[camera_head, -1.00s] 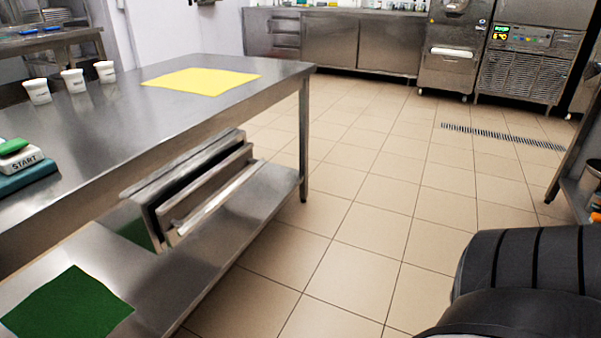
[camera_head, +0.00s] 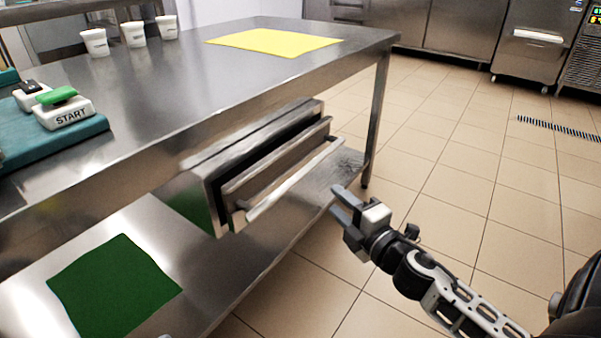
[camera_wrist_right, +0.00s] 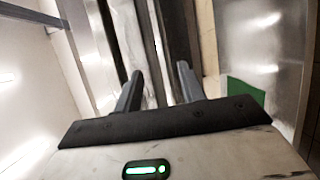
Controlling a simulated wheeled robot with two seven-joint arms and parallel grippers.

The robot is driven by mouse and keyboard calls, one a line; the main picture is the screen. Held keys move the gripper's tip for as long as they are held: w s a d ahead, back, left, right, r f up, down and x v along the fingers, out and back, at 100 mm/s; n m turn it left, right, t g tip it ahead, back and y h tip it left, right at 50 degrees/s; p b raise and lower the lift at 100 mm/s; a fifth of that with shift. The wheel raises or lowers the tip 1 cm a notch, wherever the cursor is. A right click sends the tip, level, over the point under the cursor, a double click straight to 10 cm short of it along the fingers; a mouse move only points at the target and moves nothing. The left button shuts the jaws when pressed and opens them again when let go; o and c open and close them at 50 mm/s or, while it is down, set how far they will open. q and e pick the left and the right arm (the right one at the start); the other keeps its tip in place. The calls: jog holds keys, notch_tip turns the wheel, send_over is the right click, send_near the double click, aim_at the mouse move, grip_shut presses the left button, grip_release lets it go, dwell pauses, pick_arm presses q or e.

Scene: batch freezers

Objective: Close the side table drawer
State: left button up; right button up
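The side table drawer (camera_head: 285,175) hangs under the steel table top and is pulled partly out, with a long bar handle along its front. It also shows in the right wrist view (camera_wrist_right: 136,45), ahead of the fingers. My right gripper (camera_head: 338,200) is open and empty, with its fingers pointing at the drawer front from the right. A gap appears between the fingertips and the handle in the head view. The right wrist view also shows the two fingers (camera_wrist_right: 160,80) spread apart. My left gripper is not in view.
The steel table (camera_head: 180,85) holds white cups (camera_head: 134,34), a yellow mat (camera_head: 275,42) and a START button block (camera_head: 64,112). A green mat (camera_head: 114,288) lies on the lower shelf (camera_head: 200,262). The table leg (camera_head: 376,120) stands beyond the drawer. The tiled floor at right is open.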

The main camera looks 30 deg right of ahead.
aim_at(306, 173)
jog(key=w+b, duration=0.1)
jog(key=w, duration=1.2)
jog(key=shift+w+b, duration=0.25)
jog(key=shift+b, duration=0.1)
grip_shut()
